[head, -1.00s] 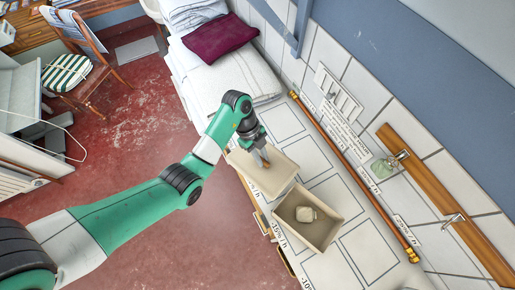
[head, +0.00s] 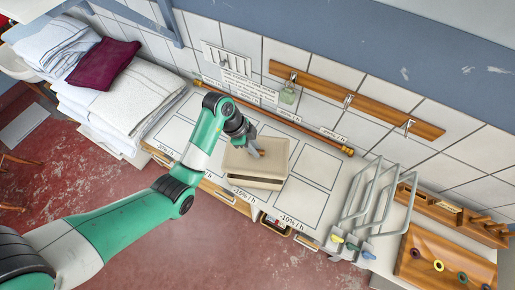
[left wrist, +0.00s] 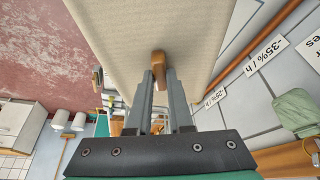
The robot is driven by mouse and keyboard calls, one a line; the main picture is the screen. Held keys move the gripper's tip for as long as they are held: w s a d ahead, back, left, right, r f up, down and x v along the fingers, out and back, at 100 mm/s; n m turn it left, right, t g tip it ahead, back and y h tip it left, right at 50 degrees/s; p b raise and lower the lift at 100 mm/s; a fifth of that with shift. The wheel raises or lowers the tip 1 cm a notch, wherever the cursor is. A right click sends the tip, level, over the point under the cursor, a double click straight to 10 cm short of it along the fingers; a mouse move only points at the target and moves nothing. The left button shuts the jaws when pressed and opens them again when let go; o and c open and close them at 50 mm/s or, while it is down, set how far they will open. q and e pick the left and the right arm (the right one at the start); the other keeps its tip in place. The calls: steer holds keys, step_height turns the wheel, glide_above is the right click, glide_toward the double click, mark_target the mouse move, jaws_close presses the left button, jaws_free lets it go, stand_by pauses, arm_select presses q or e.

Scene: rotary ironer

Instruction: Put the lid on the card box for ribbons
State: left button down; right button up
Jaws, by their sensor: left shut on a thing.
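The card box (head: 262,185) stands on the marked worktop, with its pale front wall showing below the lid. The beige lid (head: 276,150) is over the box and covers its opening, so the inside is hidden. A dark band shows between lid and box at the front; I cannot tell whether they touch. My left gripper (head: 258,153) is shut on the lid's brown knob. In the left wrist view the fingers (left wrist: 160,78) close around that knob (left wrist: 158,60), and the lid's fabric-like surface (left wrist: 120,40) fills the upper middle. My right gripper is not in view.
A tiled wall with a wooden hook rail (head: 360,95) and a brass-ended rod (head: 300,124) runs behind the worktop. A wire rack (head: 370,205) and a wooden thread tray (head: 445,262) stand to the right. Folded linen (head: 125,85) is stacked at left. Marked worktop squares right of the box are clear.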

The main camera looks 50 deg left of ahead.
arm_select(q)
steer(key=shift+f, duration=0.1)
step_height(320, 180, down, 6)
steer(key=b, duration=0.1)
stand_by(0.5)
steer(key=shift+d+f+p, duration=0.1)
steer(key=shift+f+p, duration=0.05)
steer(key=shift+p, duration=0.35)
stand_by(1.2)
steer(key=shift+f, duration=0.85)
stand_by(1.5)
steer(key=shift+c, duration=1.3)
jaws_free()
